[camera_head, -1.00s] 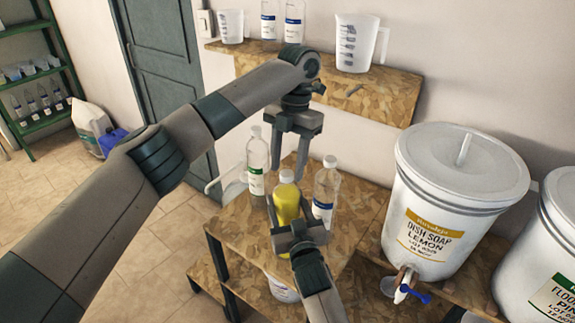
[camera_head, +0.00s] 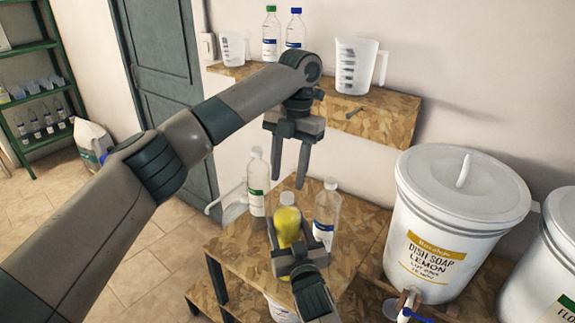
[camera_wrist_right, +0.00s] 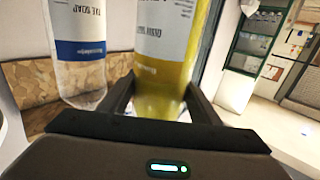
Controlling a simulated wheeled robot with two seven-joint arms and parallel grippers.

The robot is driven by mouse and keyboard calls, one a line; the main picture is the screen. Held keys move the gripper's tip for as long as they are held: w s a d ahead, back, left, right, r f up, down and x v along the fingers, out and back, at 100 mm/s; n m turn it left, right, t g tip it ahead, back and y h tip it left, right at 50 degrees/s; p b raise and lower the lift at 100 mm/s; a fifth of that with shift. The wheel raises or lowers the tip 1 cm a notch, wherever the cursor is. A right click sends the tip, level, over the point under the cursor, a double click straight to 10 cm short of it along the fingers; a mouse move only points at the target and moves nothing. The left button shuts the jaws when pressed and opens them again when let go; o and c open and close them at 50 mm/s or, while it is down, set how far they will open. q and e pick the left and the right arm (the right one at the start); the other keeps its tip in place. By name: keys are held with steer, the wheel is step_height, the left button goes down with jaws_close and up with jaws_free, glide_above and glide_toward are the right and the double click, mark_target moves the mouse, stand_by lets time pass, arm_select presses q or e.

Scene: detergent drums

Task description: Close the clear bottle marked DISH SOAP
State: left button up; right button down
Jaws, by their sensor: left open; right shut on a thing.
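A bottle of yellow liquid (camera_head: 288,227) stands upright at the wooden stand, and it also shows in the right wrist view (camera_wrist_right: 165,75). Its label is only partly in view and I cannot read it surely. My right gripper (camera_head: 296,252) is shut on this bottle from the near side. A pale cap (camera_head: 287,198) shows at its top; I cannot tell whether it is seated on this bottle. My left gripper (camera_head: 288,181) is open and empty, pointing down above the bottle, apart from it.
A clear bottle with a green label (camera_head: 256,190) stands left, one with a blue label (camera_head: 326,215) right, close to the held bottle. The white DISH SOAP LEMON drum (camera_head: 450,230) stands right. A wall shelf (camera_head: 370,115) with jugs and bottles is behind the left gripper.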

arm_select(q)
steer(key=n, duration=0.5)
steer(key=shift+r+n, duration=0.25)
steer(key=shift+n, duration=0.15)
steer(key=n, duration=0.7)
steer(key=shift+r, duration=0.25)
steer(key=n, duration=0.7)
steer(key=shift+r+t, duration=0.25)
steer(key=shift+t, duration=0.05)
steer(key=n, duration=0.7)
steer(key=shift+r+h, duration=0.25)
steer(key=shift+h, duration=0.05)
steer(key=n, duration=0.4)
steer(key=shift+a+r, duration=0.1)
steer(key=shift+r, duration=0.05)
steer(key=n, duration=0.4)
steer(key=shift+s+r, duration=0.1)
steer(key=shift+r, duration=0.05)
steer(key=n, duration=0.4)
steer(key=shift+r+n, duration=0.1)
steer(key=shift+n, duration=0.2)
steer(key=n, duration=0.4)
steer(key=shift+s+r+t, duration=0.1)
steer(key=shift+r+t, duration=0.05)
steer(key=shift+t, duration=0.15)
